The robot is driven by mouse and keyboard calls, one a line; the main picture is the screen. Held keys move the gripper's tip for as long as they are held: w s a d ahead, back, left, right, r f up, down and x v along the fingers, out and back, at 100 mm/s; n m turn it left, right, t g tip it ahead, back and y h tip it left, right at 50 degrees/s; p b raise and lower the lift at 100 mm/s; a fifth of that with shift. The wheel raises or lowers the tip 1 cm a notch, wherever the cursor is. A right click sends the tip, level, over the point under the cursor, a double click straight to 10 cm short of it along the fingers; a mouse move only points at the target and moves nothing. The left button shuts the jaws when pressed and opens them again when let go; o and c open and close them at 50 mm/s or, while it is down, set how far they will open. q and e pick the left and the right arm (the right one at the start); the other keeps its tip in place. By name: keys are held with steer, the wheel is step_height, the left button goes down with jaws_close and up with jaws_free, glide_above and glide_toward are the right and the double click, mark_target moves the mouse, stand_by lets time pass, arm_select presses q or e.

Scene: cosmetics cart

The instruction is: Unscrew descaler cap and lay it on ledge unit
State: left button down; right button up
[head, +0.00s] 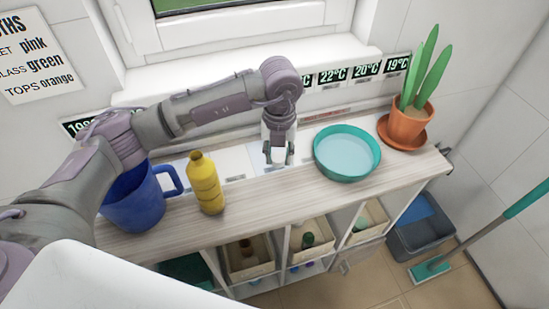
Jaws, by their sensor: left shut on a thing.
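A yellow bottle (207,185), which seems to be the descaler, stands upright on the pale wooden top of the ledge unit (262,210), right of a blue jug. Its label cannot be read, and I cannot tell if a cap sits on its narrow top. My left gripper (278,158) points down over the back part of the ledge, right of the bottle and apart from it. It is shut on a small pale thing between its fingers, which may be the cap; the fingers hide most of it. My right gripper is not in view.
The blue jug (140,205) stands left of the bottle. A teal round bowl (347,168) stands close right of my left gripper, with a potted plant (405,125) beyond it. The ledge front between bottle and bowl is clear. My left arm spans above the jug.

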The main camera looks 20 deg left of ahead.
mark_target(275, 170)
arm_select(q)
steer(key=shift+w+a+f, duration=0.5)
steer(key=shift+w+a, duration=0.05)
steer(key=shift+a, duration=0.1)
steer(key=shift+f, duration=0.2)
step_height(275, 170, down, 3)
steer(key=shift+f+p, duration=0.1)
steer(key=shift+p, duration=0.7)
steer(key=shift+f, duration=0.25)
steer(key=shift+f, duration=0.1)
steer(key=shift+f+b, duration=0.15)
steer(key=shift+b, duration=0.15)
steer(key=c, duration=0.8)
jaws_free()
